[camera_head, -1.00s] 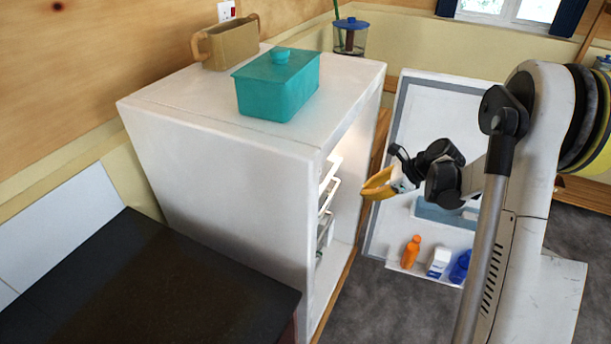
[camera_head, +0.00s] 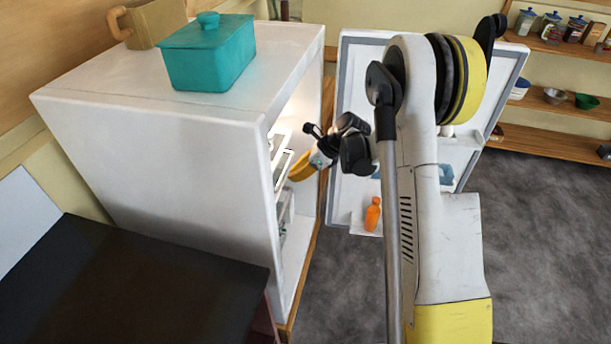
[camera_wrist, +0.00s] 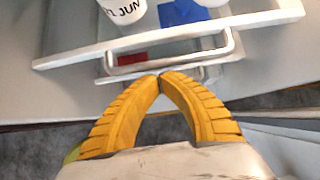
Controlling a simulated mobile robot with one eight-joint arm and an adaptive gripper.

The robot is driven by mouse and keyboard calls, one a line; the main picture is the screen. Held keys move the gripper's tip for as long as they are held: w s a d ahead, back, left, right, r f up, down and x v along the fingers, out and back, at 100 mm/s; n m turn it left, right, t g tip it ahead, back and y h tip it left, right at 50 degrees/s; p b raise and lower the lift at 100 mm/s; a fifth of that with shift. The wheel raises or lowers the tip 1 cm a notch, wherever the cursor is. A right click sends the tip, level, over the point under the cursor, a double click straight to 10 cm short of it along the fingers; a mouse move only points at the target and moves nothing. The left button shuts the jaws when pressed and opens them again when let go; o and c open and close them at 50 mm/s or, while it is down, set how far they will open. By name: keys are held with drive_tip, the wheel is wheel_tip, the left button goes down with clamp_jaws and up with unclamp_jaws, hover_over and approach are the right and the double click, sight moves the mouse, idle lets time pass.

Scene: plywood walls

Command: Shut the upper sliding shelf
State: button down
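The open white fridge (camera_head: 170,160) stands left of my arm. Its upper sliding shelf (camera_head: 283,168) shows as a white frame at the lit opening. In the wrist view the shelf's white front edge (camera_wrist: 110,48) crosses the upper part, with a handle-like loop (camera_wrist: 232,45) on it. A white cup marked "JUN" (camera_wrist: 123,12) and a blue item (camera_wrist: 182,12) stand on it. My gripper (camera_wrist: 160,77) has its yellow fingertips together, with nothing visible between them. The tips are close to the loop; contact cannot be told. In the head view my gripper (camera_head: 302,168) is at the fridge opening.
The fridge door (camera_head: 352,90) is open to the right, with an orange bottle (camera_head: 373,215) in its rack. A teal pot (camera_head: 208,55) and a brown container (camera_head: 158,20) stand on the fridge. A dark counter (camera_head: 130,290) is at front left. Grey floor (camera_head: 540,230) is clear at right.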

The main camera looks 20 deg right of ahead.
drive_tip(key=shift+w+a, duration=0.15)
drive_tip(key=shift+a, duration=0.05)
drive_tip(key=shift+w+a, duration=0.65)
drive_tip(key=shift+a, duration=0.3)
drive_tip(key=shift+d, duration=0.1)
